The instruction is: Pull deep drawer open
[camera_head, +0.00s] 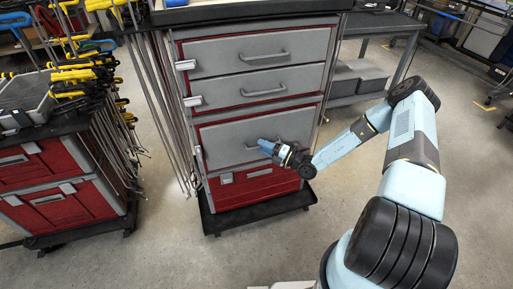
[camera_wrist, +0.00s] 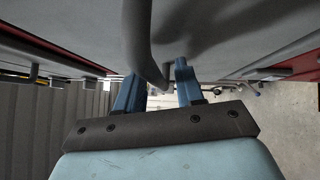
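The deep drawer (camera_head: 225,146) is the large grey front in the lower part of the red and grey cabinet, below two shallower grey drawers. It appears closed. My gripper (camera_head: 264,147) is in front of the drawer, near its middle, and hides most of its handle in the head view. In the wrist view, the grey curved handle (camera_wrist: 137,40) comes down from the top and its lower bend lies in the gap between the two blue fingers of my gripper (camera_wrist: 158,78). The fingers stand apart, with visible space around the handle.
The upper drawers have handles (camera_head: 264,56) of their own. A red lower panel (camera_head: 255,188) sits beneath the deep drawer. A second red cabinet (camera_head: 58,185) with clamps stands at left, and a dark shelf (camera_head: 380,22) at right. The floor (camera_head: 230,245) in front is clear.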

